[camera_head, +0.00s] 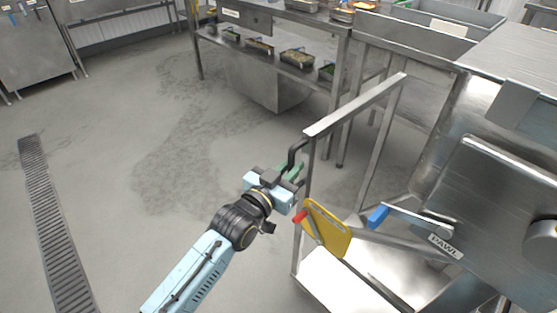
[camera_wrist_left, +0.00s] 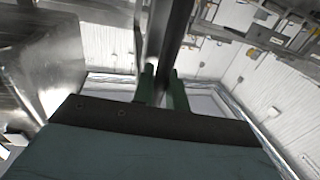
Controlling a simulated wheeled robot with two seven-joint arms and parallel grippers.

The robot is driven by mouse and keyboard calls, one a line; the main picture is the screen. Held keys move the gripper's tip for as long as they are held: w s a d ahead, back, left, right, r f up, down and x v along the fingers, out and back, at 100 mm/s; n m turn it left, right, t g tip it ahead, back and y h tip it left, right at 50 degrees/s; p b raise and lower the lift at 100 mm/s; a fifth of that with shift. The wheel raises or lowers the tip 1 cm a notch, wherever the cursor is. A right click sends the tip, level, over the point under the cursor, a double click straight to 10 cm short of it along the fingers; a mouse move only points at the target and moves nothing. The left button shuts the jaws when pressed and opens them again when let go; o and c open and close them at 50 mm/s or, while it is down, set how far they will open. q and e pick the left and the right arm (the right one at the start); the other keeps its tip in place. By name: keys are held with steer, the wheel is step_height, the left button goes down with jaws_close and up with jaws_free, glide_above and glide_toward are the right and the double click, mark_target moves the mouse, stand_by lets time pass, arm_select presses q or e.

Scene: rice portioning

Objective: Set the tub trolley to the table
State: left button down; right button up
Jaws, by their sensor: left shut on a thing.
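The tub trolley (camera_head: 355,106) is a stainless steel frame at the right of the head view, with an upright post and a dark bent handle (camera_head: 296,150) at its near left corner. A large steel tub (camera_head: 495,180) marked "PAWL" shows at the right and seems to belong to it. My left gripper (camera_head: 292,173) is shut on the dark handle; in the left wrist view its green fingers (camera_wrist_left: 161,88) stand on either side of a dark bar (camera_wrist_left: 170,40). The steel table (camera_head: 285,55) stands at the back. My right gripper is out of view.
A yellow plate (camera_head: 328,228) with a red-tipped lever and a blue-ended lever (camera_head: 378,215) sit by the trolley. Several food pans (camera_head: 297,57) line the table's lower shelf. The grey floor at left is clear, with a drain grate (camera_head: 50,220).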

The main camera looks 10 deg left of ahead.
arm_select(q)
steer(key=shift+s+d+f, duration=0.1)
steer(key=shift+d, duration=0.15)
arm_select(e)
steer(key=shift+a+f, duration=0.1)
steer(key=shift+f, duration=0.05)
arm_select(q)
steer(key=c, duration=1.5)
jaws_free()
steer(key=shift+s, duration=0.1)
